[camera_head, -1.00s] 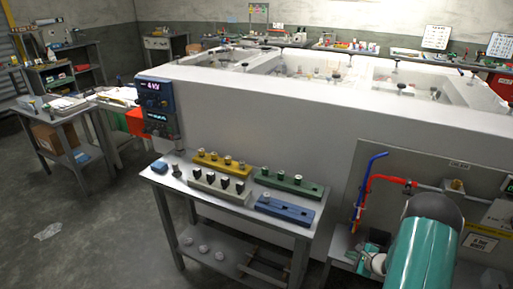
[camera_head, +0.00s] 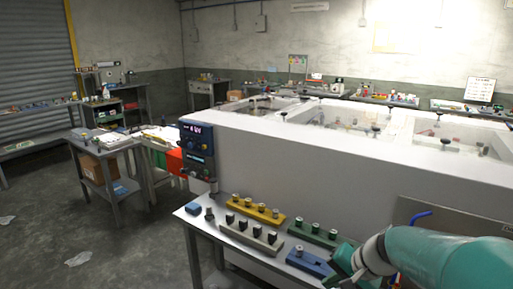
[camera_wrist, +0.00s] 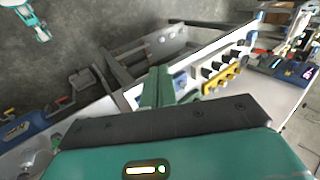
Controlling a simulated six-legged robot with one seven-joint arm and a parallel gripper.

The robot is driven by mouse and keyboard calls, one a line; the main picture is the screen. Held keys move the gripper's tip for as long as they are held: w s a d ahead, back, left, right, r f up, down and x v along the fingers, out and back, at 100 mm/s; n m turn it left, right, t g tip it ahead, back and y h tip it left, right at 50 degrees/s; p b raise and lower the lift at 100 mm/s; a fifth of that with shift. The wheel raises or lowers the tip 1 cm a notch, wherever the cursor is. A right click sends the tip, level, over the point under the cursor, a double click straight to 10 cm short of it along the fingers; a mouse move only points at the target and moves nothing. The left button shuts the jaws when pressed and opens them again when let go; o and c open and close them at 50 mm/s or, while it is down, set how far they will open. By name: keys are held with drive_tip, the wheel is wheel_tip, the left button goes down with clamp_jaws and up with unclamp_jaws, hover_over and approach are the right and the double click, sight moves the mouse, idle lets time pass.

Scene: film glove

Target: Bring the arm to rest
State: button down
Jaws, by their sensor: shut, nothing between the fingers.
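My gripper (camera_wrist: 158,80) shows in the wrist view as two green fingers pressed together, shut and empty. It points over the edge of a small metal table (camera_wrist: 125,105) and touches nothing that I can make out. In the head view my teal arm (camera_head: 450,262) crosses the lower right corner, with a pale joint and a green part near the table's right end. I cannot tell from the head view how far above the table the arm is.
The small table (camera_head: 230,246) carries a yellow block (camera_head: 258,209), a pale block (camera_head: 250,236), a green block (camera_head: 318,234) and a blue block (camera_head: 308,260), with knobs on them. A long white tank (camera_head: 330,150) stands behind it. The floor (camera_head: 120,235) at left is clear except for litter.

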drive_tip(key=s+a+r+n+h, duration=0.1)
drive_tip(key=s+r+n+h, duration=0.1)
drive_tip(key=s, duration=0.6)
drive_tip(key=s+a+r+n+t+h, duration=0.1)
drive_tip(key=s+r+n+h, duration=0.2)
drive_tip(key=s, duration=0.5)
wheel_tip(320, 180, up, 2)
drive_tip(key=shift+a+r+n, duration=0.15)
drive_tip(key=shift+r+n, duration=0.1)
drive_tip(key=shift+n, duration=0.65)
